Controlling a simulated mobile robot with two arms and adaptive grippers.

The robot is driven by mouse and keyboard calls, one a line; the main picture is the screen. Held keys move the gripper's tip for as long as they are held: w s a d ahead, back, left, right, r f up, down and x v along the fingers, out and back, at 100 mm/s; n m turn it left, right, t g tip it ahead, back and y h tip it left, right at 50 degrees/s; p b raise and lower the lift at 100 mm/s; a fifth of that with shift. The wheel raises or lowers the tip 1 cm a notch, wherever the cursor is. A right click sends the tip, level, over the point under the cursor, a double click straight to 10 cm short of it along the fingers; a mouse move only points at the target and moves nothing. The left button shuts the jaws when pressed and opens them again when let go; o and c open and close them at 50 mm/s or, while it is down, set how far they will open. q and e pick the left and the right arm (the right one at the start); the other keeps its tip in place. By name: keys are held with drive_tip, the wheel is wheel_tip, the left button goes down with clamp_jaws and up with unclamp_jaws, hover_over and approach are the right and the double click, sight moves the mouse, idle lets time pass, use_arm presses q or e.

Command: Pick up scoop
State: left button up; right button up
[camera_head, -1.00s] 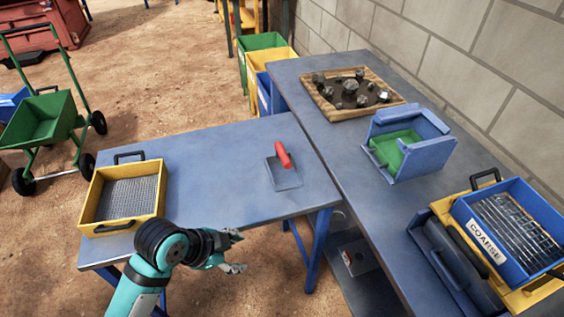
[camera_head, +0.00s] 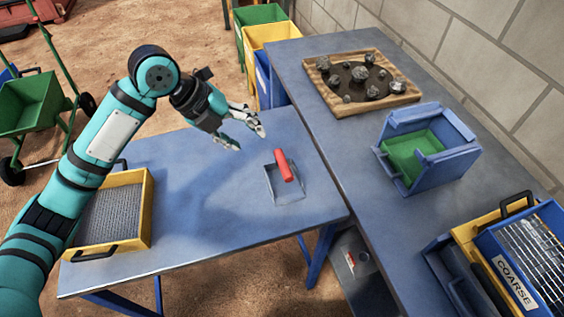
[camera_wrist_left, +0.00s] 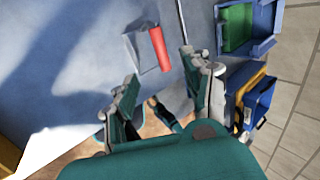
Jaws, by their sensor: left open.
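The scoop, a grey flat pan with a red handle (camera_head: 284,166), lies on the blue table (camera_head: 230,235) near its right end. My left gripper (camera_head: 247,129) is open and empty, up and to the left of the scoop in the head view, apparently above the table. In the left wrist view the red handle (camera_wrist_left: 159,48) and the clear-looking grey pan (camera_wrist_left: 135,40) lie beyond the open fingers (camera_wrist_left: 160,75), not between them. My right gripper is not in view.
A yellow sieve tray (camera_head: 148,210) stands on the table's left part. A second bench (camera_head: 340,150) adjoins on the right, with a wooden tray of rocks (camera_head: 325,98), a blue and green box (camera_head: 430,178) and a COARSE sieve (camera_head: 515,285). The table around the scoop is clear.

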use_arm(q)
approach(279, 159)
drive_tip(key=d+f, duration=0.1)
drive_tip(key=p+x, duration=0.1)
drive_tip(key=x, duration=0.4)
drive_tip(key=shift+s+f, duration=0.1)
drive_tip(key=p+x, duration=0.1)
drive_tip(key=x, duration=0.3)
drive_tip(key=shift+w+f+p, duration=0.2)
drive_tip(key=shift+w+p, duration=0.05)
drive_tip(key=shift+p, duration=0.05)
drive_tip(key=shift+d+f, duration=0.1)
drive_tip(key=shift+f, duration=0.05)
drive_tip(key=c, duration=0.6)
clamp_jaws()
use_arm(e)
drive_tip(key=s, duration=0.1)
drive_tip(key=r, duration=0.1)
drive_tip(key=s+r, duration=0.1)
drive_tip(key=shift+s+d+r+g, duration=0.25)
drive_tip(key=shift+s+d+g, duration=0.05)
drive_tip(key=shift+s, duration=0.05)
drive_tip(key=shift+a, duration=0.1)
